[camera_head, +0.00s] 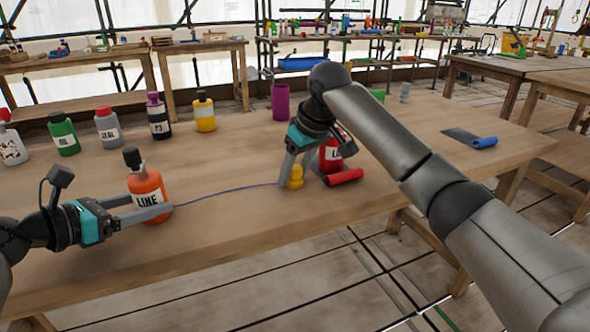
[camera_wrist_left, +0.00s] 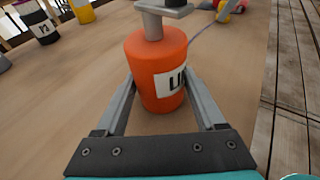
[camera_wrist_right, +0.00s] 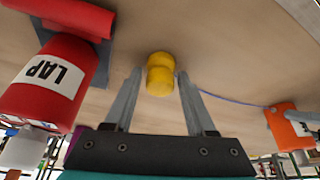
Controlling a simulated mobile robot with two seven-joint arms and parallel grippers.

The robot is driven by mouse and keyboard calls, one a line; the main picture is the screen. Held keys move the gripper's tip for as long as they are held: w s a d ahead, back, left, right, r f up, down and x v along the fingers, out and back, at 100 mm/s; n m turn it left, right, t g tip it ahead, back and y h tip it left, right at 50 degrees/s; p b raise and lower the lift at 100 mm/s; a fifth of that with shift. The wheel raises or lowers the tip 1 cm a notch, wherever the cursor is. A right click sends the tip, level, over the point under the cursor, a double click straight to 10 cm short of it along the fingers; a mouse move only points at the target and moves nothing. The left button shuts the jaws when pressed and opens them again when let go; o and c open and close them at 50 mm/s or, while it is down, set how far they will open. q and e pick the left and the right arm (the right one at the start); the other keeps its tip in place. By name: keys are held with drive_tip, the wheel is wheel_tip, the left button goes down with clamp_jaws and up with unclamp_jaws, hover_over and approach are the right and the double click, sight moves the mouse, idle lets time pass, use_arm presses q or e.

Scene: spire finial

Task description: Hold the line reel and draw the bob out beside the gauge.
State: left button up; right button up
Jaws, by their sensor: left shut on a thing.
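The line reel (camera_head: 148,192) is an orange bottle labelled LINE, upright on the near table; it also fills the left wrist view (camera_wrist_left: 155,60). My left gripper (camera_head: 150,207) is shut on its body. A thin dark blue line (camera_head: 225,190) runs right from the reel to the yellow bob (camera_head: 296,178), which stands on the table. My right gripper (camera_wrist_right: 160,72) is low around the bob, with a finger on each side and slight gaps showing, so it looks open. A red roll on a dark sheet (camera_head: 344,176) lies just right of the bob; I cannot tell if it is the gauge.
A red LAP bottle (camera_wrist_right: 42,85) stands close beside the right gripper. Several bottles, including a green one (camera_head: 64,135) and a yellow one (camera_head: 204,112), line the table's far left. A purple cup (camera_head: 280,103) stands behind. A blue roll (camera_head: 484,142) lies at right.

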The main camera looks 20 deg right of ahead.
drive_tip(key=o, duration=0.3)
drive_tip(key=v, duration=1.2)
use_arm(q)
drive_tip(key=o, duration=0.9)
drive_tip(key=shift+o, duration=0.3)
